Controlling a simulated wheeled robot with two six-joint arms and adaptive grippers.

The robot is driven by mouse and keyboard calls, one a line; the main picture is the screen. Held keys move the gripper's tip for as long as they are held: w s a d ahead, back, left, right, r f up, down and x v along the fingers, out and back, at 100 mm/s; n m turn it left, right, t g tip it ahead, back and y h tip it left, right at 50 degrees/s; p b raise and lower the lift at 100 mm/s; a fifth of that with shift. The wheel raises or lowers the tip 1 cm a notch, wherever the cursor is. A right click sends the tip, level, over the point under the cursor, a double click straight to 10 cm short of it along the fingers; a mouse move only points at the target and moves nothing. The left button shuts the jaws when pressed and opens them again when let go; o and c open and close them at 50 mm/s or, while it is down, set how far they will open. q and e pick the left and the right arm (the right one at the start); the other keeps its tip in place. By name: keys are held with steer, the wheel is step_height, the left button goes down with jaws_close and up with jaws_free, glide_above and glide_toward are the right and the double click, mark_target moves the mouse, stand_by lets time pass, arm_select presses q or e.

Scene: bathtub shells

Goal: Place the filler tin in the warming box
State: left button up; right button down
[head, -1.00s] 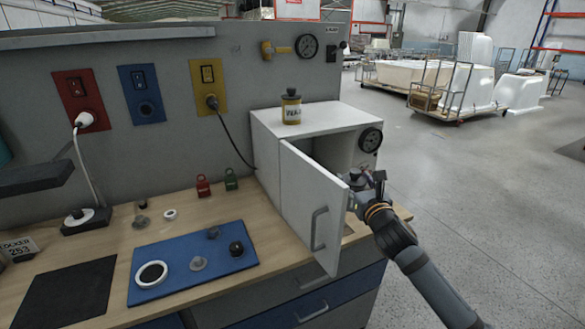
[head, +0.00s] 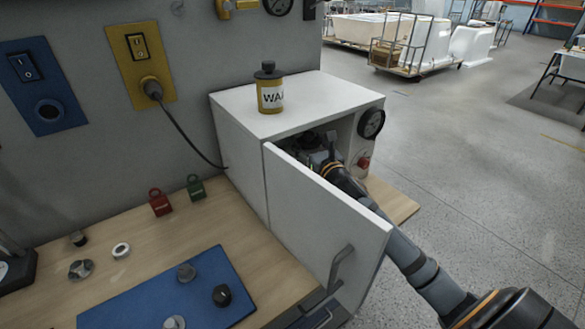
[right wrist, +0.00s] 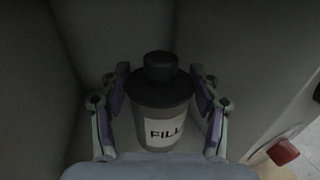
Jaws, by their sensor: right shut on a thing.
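The filler tin (right wrist: 160,110), grey with a dark lid and a white label reading "FILL", is between the fingers of my right gripper (right wrist: 160,108) in the right wrist view. The gripper is shut on it. In the head view my right gripper (head: 318,153) is inside the warming box (head: 238,150), a white cabinet with its door (head: 325,225) standing open. The door and the arm hide the tin in that view. The wrist view shows grey inner walls around the tin; I cannot tell whether the tin touches the box floor. My left gripper is not in view.
A yellow tin (head: 270,90) labelled "WA…" stands on the box top. The box front has a dial (head: 371,123) and a red knob (head: 364,162). A blue mat (head: 130,305) with several knobs, and red (head: 159,203) and green (head: 195,187) padlocks, lie on the bench.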

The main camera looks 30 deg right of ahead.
step_height(320, 180, down, 3)
steer(key=shift+f, duration=0.1)
steer(key=shift+w+f, duration=0.15)
steer(key=shift+f, duration=0.2)
steer(key=shift+f+b, duration=0.3)
steer(key=shift+f, duration=1.5)
steer(key=shift+f, duration=0.1)
steer(key=shift+c, duration=1.6)
jaws_free()
